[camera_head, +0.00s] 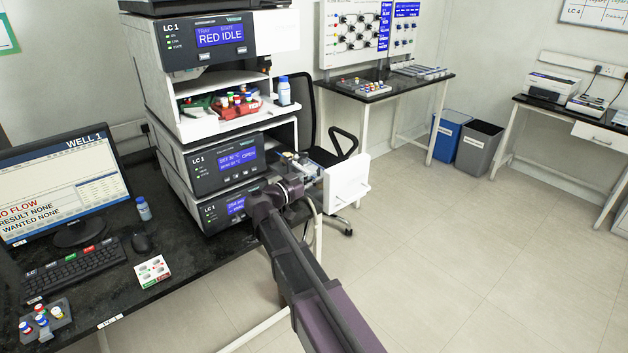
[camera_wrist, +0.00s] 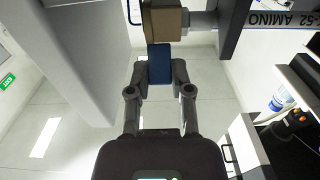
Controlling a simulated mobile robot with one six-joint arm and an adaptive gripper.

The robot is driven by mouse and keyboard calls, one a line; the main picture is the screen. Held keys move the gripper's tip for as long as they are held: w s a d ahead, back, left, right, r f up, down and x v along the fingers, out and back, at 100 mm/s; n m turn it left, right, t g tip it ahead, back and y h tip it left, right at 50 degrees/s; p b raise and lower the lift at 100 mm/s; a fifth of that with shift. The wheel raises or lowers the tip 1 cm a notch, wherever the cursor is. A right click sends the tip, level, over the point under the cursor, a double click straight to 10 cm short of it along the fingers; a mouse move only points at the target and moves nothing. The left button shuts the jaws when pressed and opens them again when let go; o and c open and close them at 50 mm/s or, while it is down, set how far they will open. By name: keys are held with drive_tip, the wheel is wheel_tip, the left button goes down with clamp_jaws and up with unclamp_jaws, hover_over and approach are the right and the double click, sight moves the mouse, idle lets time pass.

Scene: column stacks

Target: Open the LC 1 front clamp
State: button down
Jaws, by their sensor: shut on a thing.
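The LC 1 stack (camera_head: 180,68) stands on the black bench, with its middle unit reading OPEN (camera_head: 215,165). My gripper (camera_head: 289,163) is at the right side of that unit; its fingers are too small to make out there. In the wrist view my gripper (camera_wrist: 159,72) has its two fingertips on either side of a blue tab (camera_wrist: 159,62). The tab meets a tan clamp block (camera_wrist: 162,22), which I take as the front clamp. A grey column (camera_wrist: 204,20) runs right from the block to a label ending in AMINO. The clamp's far side is hidden.
A white door panel (camera_head: 347,186) stands open close to the right of my gripper. A black chair (camera_head: 335,140) is behind it. The floor to the right is clear.

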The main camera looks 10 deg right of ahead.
drive_tip(key=c, duration=0.5)
unclamp_jaws()
drive_tip(key=shift+d, duration=0.1)
drive_tip(key=shift+v, duration=6)
drive_tip(key=shift+r, duration=0.1)
